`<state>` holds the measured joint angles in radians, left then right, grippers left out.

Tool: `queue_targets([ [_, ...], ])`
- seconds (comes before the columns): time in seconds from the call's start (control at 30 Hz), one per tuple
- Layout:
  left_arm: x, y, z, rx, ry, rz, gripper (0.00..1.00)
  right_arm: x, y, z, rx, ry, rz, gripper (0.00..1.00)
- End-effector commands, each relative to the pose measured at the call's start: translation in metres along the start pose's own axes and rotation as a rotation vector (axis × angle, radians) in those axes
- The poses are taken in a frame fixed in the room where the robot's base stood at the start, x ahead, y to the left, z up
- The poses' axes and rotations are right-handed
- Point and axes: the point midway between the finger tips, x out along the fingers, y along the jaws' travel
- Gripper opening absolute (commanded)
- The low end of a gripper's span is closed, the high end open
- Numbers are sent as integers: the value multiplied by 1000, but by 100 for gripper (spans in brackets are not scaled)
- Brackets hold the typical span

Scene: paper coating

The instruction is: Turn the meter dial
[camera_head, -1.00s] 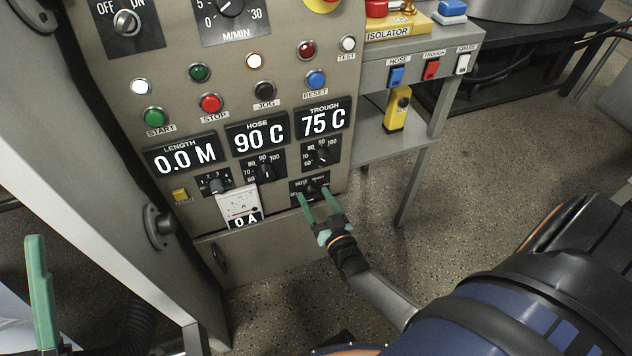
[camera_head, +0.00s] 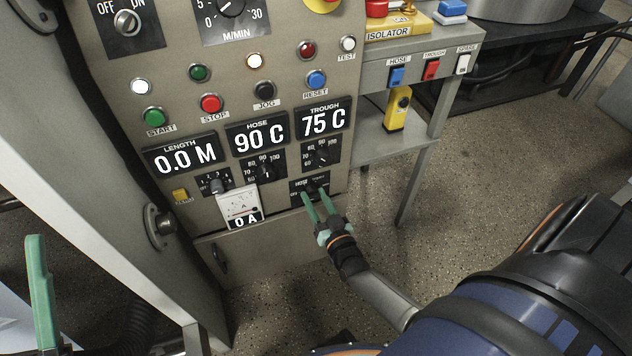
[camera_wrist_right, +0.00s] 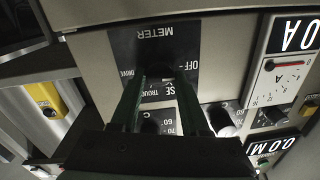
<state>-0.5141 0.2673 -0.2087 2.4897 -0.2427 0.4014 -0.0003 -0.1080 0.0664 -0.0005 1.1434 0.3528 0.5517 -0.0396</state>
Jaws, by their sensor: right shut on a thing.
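The meter dial (camera_head: 313,186) is a small black knob on a dark plate low on the grey control panel. In the right wrist view its plate (camera_wrist_right: 135,48) appears upside down, with METER, OFF, DRIVE and HOSE lettering. The knob itself is dark there and partly hidden. My right gripper (camera_head: 315,194) has its green fingers at the knob, one on each side, and is shut on it. The fingers (camera_wrist_right: 158,85) also reach the plate in the right wrist view. A green finger of my left gripper (camera_head: 40,290) shows at the left edge, away from the panel; its opening cannot be judged.
The ammeter (camera_head: 240,207) left of the dial reads 0 A. The trough temperature knob (camera_head: 322,155) sits just above, under the 75 C display (camera_head: 323,120). A side shelf (camera_head: 385,150) stands right of the panel. Open floor lies to the right.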

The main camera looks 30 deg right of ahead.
Motion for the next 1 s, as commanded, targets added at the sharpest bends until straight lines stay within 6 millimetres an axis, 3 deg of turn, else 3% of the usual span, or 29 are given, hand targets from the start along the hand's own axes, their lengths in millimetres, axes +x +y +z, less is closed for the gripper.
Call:
queue_targets([
  [0.27, -1, 1, -2, 5, 12, 2, 50, 0, 3, 1, 57, 3, 3, 0],
  [0.53, 0, 0, -21, 17, 85, 1, 50, 0, 3, 2, 241, 14, 0, 0],
  [1.0, -8, 5, -7, 2, 70, 11, 50, -1, 5, 4, 680, 41, -4, 0],
])
